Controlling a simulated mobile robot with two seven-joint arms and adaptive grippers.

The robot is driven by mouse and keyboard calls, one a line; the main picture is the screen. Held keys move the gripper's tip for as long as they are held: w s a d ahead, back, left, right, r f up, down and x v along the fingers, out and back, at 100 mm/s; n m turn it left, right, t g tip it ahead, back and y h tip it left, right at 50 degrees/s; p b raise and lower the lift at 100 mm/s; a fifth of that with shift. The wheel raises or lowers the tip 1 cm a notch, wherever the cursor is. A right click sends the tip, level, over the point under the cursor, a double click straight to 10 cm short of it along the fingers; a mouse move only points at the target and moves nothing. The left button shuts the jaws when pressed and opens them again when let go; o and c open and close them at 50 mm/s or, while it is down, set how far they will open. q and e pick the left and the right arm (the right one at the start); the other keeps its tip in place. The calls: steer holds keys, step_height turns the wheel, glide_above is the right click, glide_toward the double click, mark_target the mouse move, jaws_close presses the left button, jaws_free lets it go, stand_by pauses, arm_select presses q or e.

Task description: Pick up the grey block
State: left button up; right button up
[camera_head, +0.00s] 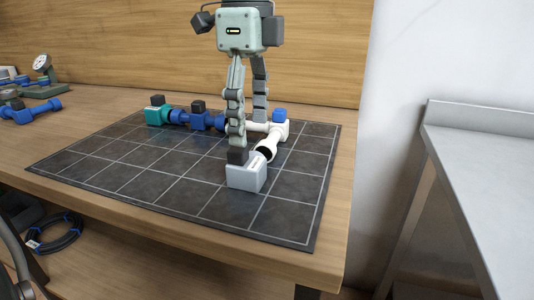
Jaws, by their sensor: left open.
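The grey block (246,178) is a light grey box at the near end of a pipe assembly on the dark gridded mat. A small black cube (237,157) shows at its top. My left gripper (250,140) hangs from above, fingers pointing down and apart. One finger's end is right above the black cube; I cannot tell if they touch. The other finger reaches down behind, near the white pipe, and its tip is partly hidden. Nothing shows held between the fingers. My right gripper is not in view.
A white pipe elbow (274,130) with a blue cap joins the block to blue fittings (200,120) and a teal block (157,115). The mat (110,165) is clear at front and left. A gauge (41,64) and blue parts lie far left. A metal table (490,150) stands right.

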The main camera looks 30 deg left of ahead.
mark_target(248, 158)
arm_select(q)
steer(key=f, duration=0.7)
steer(key=shift+a+f, duration=0.25)
steer(key=shift+a, duration=0.05)
steer(key=shift+r, duration=0.1)
steer(key=c, duration=1.4)
